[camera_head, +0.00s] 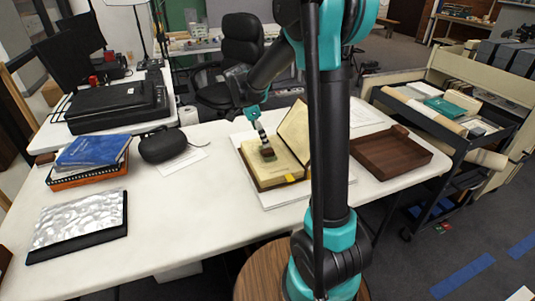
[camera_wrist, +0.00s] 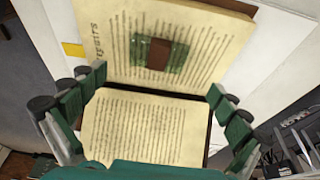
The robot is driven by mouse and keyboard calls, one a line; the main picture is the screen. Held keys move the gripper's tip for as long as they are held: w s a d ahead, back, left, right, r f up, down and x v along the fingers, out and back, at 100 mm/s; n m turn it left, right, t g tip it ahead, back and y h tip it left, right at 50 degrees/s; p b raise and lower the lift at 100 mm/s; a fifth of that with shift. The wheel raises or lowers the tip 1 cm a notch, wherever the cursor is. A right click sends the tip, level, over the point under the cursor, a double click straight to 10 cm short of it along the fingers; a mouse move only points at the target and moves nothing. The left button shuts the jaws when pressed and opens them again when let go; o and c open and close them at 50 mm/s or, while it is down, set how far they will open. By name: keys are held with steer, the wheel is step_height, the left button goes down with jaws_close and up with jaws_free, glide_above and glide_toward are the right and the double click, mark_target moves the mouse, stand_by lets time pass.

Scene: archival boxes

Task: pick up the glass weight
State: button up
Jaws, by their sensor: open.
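The glass weight (camera_head: 268,153) looks like a small greenish block with a brown middle. It lies on a page of the open book (camera_head: 283,169) on the white table. In the wrist view the weight (camera_wrist: 177,57) rests on the printed text of the far page, beyond the fingertips. My gripper (camera_head: 261,131) is above the book, close over the weight. In the wrist view my gripper (camera_wrist: 155,108) shows its green-padded fingers spread wide to left and right, with nothing between them but the page below.
An empty brown wooden tray (camera_head: 391,153) is right of the book. A loaded cart (camera_head: 440,112) is at right. The front table middle is clear.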

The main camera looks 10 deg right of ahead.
mark_target(267, 151)
steer(key=shift+x, duration=3.4)
steer(key=shift+s, duration=0.25)
steer(key=c, duration=1.4)
steer(key=shift+r, duration=0.1)
